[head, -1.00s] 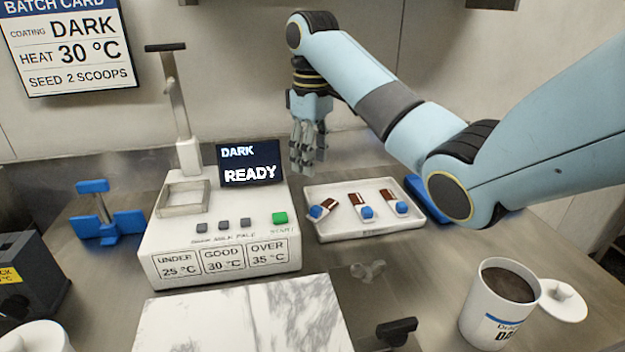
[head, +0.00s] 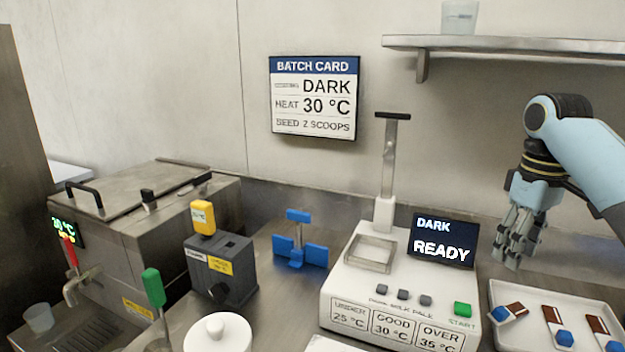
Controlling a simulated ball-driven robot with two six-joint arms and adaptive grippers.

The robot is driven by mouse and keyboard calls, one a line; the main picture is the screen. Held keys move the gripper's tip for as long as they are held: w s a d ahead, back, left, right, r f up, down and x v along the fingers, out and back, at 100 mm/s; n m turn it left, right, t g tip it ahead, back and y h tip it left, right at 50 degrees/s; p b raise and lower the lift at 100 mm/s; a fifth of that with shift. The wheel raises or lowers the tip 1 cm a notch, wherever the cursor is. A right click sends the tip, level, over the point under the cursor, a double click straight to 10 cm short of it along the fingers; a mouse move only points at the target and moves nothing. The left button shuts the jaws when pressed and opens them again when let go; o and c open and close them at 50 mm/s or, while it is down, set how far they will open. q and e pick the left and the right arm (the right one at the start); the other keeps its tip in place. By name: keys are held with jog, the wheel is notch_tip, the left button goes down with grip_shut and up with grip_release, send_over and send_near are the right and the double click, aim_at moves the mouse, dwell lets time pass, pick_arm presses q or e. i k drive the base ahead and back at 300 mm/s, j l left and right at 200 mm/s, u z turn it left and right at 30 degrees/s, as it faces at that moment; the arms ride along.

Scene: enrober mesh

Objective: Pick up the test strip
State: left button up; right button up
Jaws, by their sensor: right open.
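Three small pieces with brown and white bodies and blue ends lie on a white tray (head: 575,289) at the right edge of the head view. The left piece (head: 514,309), the middle piece (head: 553,318) and the right piece (head: 598,326) lie apart from each other. They look like strips, but I cannot tell which one is the test strip. My right gripper (head: 511,250) is open and empty, pointing down above the back left of the tray. My left gripper is not in view.
A white tester (head: 340,297) with a screen reading DARK READY (head: 443,241) stands left of the tray. Further left are a blue stand (head: 300,252), a dark grey box (head: 222,272) and a steel tank (head: 170,225). A shelf (head: 520,45) is above.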

aim_at(511, 310)
jog(key=k, duration=1.45)
